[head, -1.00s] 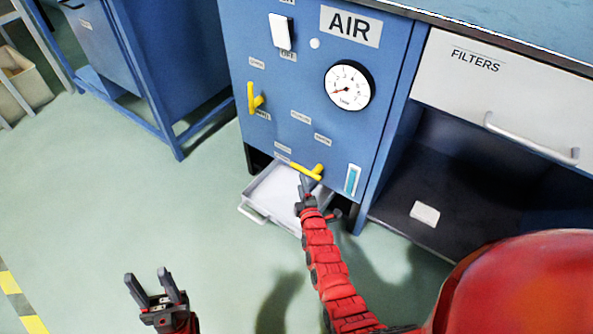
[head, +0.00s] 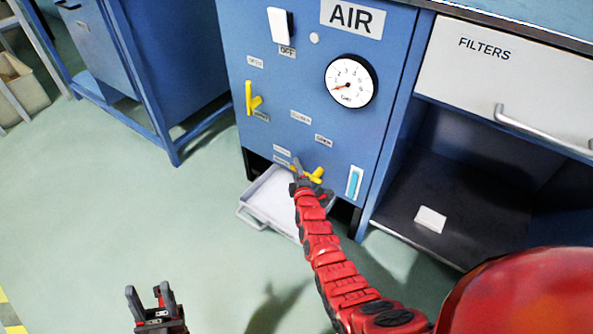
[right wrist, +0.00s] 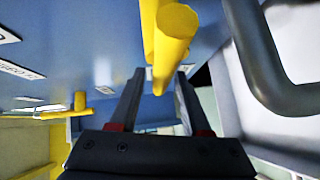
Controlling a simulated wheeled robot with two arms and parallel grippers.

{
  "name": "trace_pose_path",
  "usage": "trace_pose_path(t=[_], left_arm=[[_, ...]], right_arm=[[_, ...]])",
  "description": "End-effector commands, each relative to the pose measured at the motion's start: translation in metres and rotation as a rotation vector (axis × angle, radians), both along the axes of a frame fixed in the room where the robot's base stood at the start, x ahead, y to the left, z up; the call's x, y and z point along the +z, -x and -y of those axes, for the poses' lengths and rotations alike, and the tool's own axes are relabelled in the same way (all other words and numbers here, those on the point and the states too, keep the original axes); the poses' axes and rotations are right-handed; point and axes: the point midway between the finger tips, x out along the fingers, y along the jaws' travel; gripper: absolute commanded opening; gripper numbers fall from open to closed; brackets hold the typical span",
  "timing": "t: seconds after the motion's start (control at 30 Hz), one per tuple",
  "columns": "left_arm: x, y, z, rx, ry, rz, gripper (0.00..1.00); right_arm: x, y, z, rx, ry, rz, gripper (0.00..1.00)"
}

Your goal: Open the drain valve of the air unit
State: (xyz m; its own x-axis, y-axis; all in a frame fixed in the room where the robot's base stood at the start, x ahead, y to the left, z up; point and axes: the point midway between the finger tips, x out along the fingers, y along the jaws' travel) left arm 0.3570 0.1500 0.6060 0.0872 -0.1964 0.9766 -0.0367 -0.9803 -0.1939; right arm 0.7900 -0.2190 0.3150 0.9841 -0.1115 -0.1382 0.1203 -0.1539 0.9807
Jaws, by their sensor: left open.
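The blue air unit (head: 300,105) has a lower yellow lever (head: 315,174) near its bottom edge. My right gripper (head: 306,177) is at this lever and hides part of it in the head view. In the right wrist view, the yellow lever (right wrist: 172,40) lies around the gap between the open fingers (right wrist: 160,80); I cannot tell whether either finger touches it. A second yellow lever (head: 251,99) sits higher on the left, its long bar upright. My left gripper (head: 152,302) is open and empty over the floor at lower left.
A light tray (head: 268,200) sticks out below the unit. A round gauge (head: 350,82) and white switch (head: 279,27) are on the panel. At right are the FILTERS drawer (head: 500,75) and an open shelf with a white block (head: 430,219).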

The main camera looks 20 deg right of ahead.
Motion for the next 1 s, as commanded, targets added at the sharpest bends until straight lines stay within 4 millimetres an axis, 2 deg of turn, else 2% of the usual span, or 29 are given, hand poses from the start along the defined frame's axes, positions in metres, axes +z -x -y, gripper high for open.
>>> trace_pose_path(t=[0.03, 0.23, 1.0], left_arm=[[0.0, 0.0, 0.0, 0.0, 0.0, 0.0, 0.47], [0.0, 0.0, -0.0001, 0.0, 0.0, 0.0, 0.47], [-0.0001, -0.0001, -0.0001, 0.0, 0.0, 0.0, 0.47]], right_arm=[[0.0, 0.0001, 0.0001, 0.0, 0.0, 0.0, 0.36], [-0.0002, 0.0002, 0.0, 0.0, 0.0, 0.0, 0.0], [-0.0006, 0.0005, 0.0002, 0.0, 0.0, -0.001, 0.0]])
